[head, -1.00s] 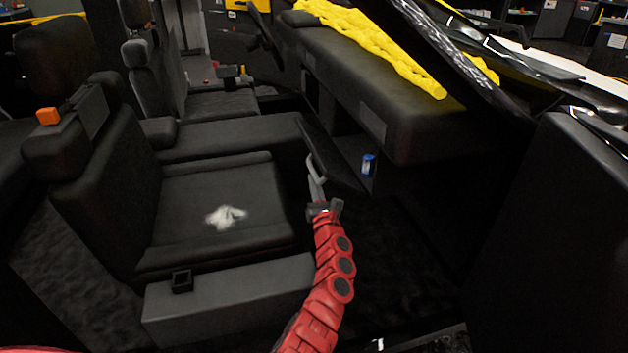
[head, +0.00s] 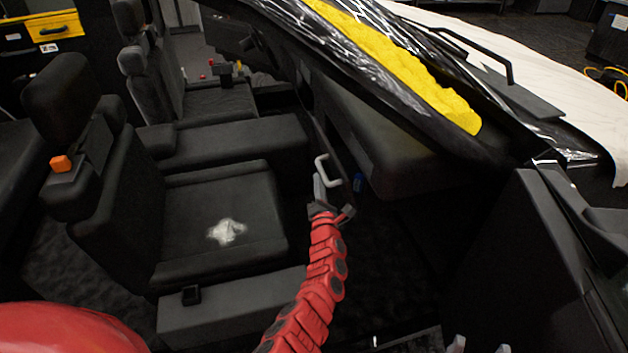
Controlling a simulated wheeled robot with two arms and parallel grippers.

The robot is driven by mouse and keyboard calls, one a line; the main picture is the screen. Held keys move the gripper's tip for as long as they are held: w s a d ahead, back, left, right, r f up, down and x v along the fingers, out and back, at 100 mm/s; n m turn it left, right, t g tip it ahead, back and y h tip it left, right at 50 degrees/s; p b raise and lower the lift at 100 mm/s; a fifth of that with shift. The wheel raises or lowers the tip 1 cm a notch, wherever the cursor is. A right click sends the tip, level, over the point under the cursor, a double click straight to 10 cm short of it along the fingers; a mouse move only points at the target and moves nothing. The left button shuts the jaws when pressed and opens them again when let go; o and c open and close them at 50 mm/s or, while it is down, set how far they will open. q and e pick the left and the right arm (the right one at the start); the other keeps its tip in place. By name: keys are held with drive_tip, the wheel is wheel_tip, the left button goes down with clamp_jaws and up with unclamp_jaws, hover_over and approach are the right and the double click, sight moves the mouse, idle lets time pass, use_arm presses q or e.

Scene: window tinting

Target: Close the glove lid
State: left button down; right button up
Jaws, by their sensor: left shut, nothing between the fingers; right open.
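The glove lid (head: 340,163) is a dark panel under the dashboard, standing partly open, with a pale U-shaped handle (head: 329,160) on its outer face. My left gripper (head: 319,182), on the red arm, is shut and empty at the outer side of the lid, close beside the handle. I cannot tell whether it touches. My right gripper (head: 480,346) only shows its pale fingertips at the bottom edge; they are apart, with nothing visible between them.
The black seat (head: 215,200) with a white patch (head: 227,231) lies left of the lid. The dashboard (head: 400,155) and a windscreen frame with yellow material (head: 410,70) hang above. A dark door panel (head: 520,240) stands at right. The footwell below is open.

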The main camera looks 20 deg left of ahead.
sight(328, 182)
use_arm(q)
drive_tip(key=shift+w+d+r+m, duration=0.3)
drive_tip(key=shift+d+r+m, duration=0.25)
drive_tip(key=shift+m, duration=0.15)
drive_tip(key=shift+w+d+r, duration=0.35)
drive_tip(key=shift+d+r, duration=0.05)
drive_tip(key=shift+d, duration=0.1)
